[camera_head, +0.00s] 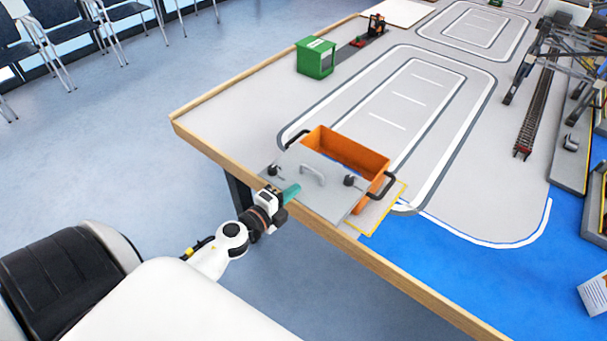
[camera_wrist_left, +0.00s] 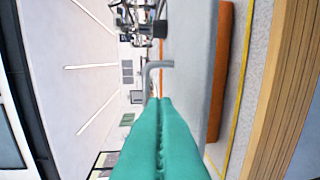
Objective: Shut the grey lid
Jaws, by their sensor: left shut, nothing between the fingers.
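The grey lid (camera_head: 329,200) is open in the head view, on the near side of the orange box (camera_head: 352,152), whose inside shows. A curved handle (camera_head: 312,174) stands out from the lid. My left gripper (camera_head: 291,191) has teal fingers, which are shut and empty at the lid's near left part. I cannot tell whether they touch it. In the left wrist view, the shut fingers (camera_wrist_left: 160,120) point toward the grey handle (camera_wrist_left: 157,68), with the lid (camera_wrist_left: 190,70) to their right and an orange strip of the box (camera_wrist_left: 219,75) beyond. My right gripper is not in view.
The table's wooden edge (camera_head: 415,300) runs close in front of the box. A yellow-edged mat (camera_head: 381,209) lies beside it. A green container (camera_head: 315,58) stands farther back, and a crane (camera_head: 560,55) stands at right. The marked table area behind the box is clear.

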